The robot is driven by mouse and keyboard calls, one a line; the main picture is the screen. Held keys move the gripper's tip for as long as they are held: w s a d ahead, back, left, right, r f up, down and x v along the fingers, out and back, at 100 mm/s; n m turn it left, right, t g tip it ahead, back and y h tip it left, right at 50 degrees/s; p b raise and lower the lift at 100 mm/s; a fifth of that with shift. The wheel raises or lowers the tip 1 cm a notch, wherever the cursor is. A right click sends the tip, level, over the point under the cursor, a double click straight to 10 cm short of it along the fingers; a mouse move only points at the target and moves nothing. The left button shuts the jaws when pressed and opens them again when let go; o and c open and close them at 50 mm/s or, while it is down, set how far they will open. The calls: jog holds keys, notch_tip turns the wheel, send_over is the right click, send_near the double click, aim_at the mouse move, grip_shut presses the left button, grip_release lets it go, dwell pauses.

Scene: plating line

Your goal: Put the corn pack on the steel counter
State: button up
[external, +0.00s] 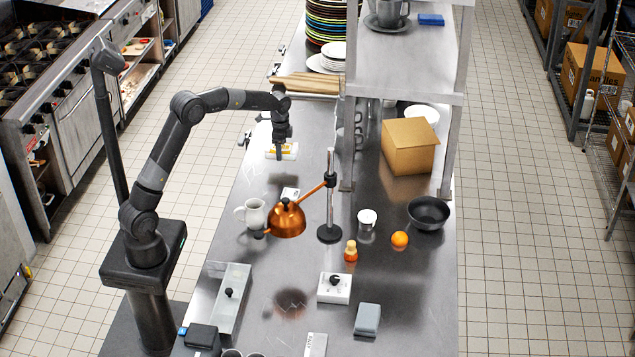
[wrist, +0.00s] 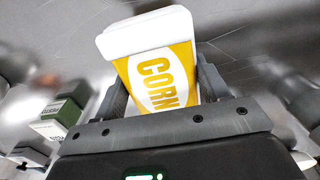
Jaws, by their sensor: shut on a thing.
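The corn pack (wrist: 152,62) is yellow and white with the word CORN on it. In the wrist view it sits between the two fingers of my gripper (wrist: 162,88), which is shut on it. In the external view my gripper (external: 283,152) points down over the far left part of the steel counter (external: 415,310). The yellow and white pack (external: 271,152) shows at the fingertips. I cannot tell whether its underside touches the counter.
A copper kettle (external: 287,222), a white mug (external: 254,212) and a stand (external: 330,232) are nearer on the counter. A cardboard box (external: 408,147) is to the right. Wooden boards (external: 305,84) and plates (external: 326,62) lie behind. Bare steel surrounds my gripper.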

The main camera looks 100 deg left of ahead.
aim_at(281, 163)
jog(key=shift+s+a+f, duration=0.2)
jog(key=shift+a+f, duration=0.2)
jog(key=shift+a, duration=0.25)
jog(key=shift+s+a+f, duration=0.15)
jog(key=shift+a+f, duration=0.2)
jog(key=shift+a, duration=0.25)
jog(key=shift+f, duration=1.95)
jog(key=shift+f, duration=0.15)
jog(key=o, duration=1.2)
notch_tip(281, 163, up, 12)
jog(key=shift+r, duration=0.15)
